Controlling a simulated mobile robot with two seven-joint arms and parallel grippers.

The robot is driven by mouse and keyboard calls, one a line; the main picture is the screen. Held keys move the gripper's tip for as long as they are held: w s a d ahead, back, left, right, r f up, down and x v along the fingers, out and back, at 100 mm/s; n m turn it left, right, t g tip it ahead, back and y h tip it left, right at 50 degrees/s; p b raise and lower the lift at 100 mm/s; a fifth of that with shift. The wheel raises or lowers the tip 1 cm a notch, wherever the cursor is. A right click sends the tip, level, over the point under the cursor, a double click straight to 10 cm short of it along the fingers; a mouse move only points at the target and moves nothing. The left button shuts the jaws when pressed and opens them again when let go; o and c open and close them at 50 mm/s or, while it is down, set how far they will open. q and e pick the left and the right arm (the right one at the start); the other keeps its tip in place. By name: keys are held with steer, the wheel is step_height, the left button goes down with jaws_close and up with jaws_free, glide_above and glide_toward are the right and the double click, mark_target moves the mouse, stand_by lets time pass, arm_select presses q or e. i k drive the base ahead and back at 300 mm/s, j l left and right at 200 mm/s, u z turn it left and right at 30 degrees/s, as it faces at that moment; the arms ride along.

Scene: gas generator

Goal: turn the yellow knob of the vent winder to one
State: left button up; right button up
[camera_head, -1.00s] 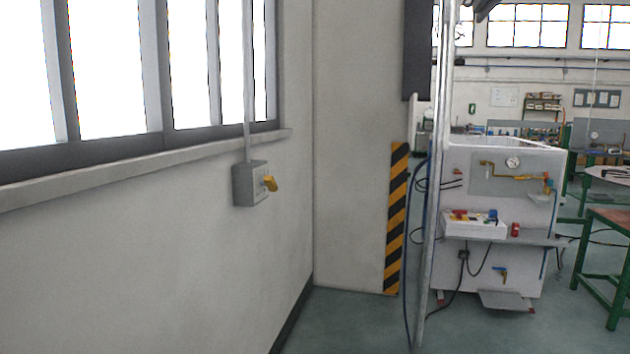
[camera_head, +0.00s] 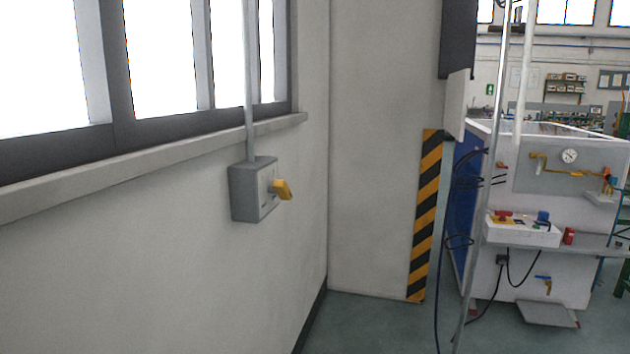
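The vent winder is a small grey box (camera_head: 250,190) fixed to the left wall below the window sill. A grey conduit (camera_head: 251,90) runs up from its top. Its yellow knob (camera_head: 284,190) sticks out from the box's front face towards the right. The markings on the face are too small to read, so I cannot tell the knob's setting. Neither of my grippers shows in the head view.
The window sill (camera_head: 150,163) runs along the left wall above the box. A black and yellow striped strip (camera_head: 425,215) marks the wall corner. A white gas bench (camera_head: 540,225) with hoses stands at the right. Green floor (camera_head: 380,325) shows clear in front of the corner.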

mark_target(278, 187)
steer(key=i+l+u, duration=0.7)
steer(key=i, duration=0.1)
